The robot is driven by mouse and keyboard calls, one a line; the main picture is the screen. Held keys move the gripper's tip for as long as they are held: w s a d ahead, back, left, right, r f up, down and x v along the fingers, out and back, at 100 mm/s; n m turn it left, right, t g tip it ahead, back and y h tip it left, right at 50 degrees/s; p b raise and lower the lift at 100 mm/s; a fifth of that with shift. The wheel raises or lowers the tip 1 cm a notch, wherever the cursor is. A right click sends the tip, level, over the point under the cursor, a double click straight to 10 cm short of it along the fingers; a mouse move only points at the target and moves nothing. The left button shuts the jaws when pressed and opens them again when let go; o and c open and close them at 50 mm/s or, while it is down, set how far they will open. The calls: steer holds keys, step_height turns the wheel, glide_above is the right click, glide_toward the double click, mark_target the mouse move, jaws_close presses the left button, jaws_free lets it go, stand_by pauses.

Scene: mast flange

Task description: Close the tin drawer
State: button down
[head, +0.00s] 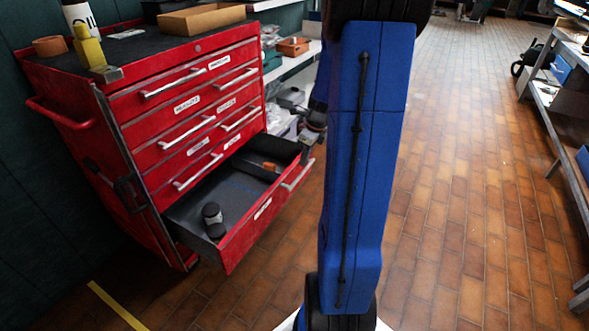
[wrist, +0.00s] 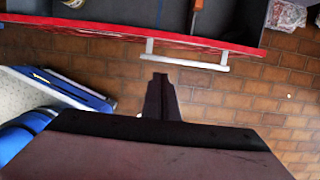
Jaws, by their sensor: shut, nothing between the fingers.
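The red tool chest (head: 115,120) stands at the left in the head view. Its bottom drawer (head: 235,250) is pulled well out, and its label is too small to read. A dark cylinder (head: 213,220) and a small orange item (head: 270,166) lie inside. In the wrist view the red drawer front (wrist: 100,28) crosses the top, with its pale bar handle (wrist: 187,61) just beyond my fingertips. My gripper (wrist: 160,77) is shut and empty, pointing at the left part of the handle; contact cannot be told. In the head view my gripper (head: 309,141) is partly hidden by my blue arm.
The drawers above are shut. A cardboard tray (head: 202,20), a yellow item (head: 90,50) and a tape roll (head: 48,46) sit on the chest top. Shelving (head: 290,62) stands behind. The tiled floor (head: 455,190) to the right is clear up to a workbench (head: 565,110).

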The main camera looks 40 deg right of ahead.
mark_target(289, 172)
steer(key=x, duration=0.9)
steer(key=shift+f, duration=0.1)
steer(key=shift+w+a+f, duration=0.1)
steer(key=shift+w+a, duration=0.15)
steer(key=shift+w, duration=0.4)
steer(key=shift+w+a, duration=0.2)
steer(key=shift+w, duration=0.45)
steer(key=shift+w+a+f, duration=0.1)
steer(key=shift+w+a, duration=0.15)
steer(key=shift+w, duration=0.4)
steer(key=w+a, duration=0.4)
steer(key=w, duration=0.7)
steer(key=w+a, duration=0.4)
steer(key=w, duration=0.7)
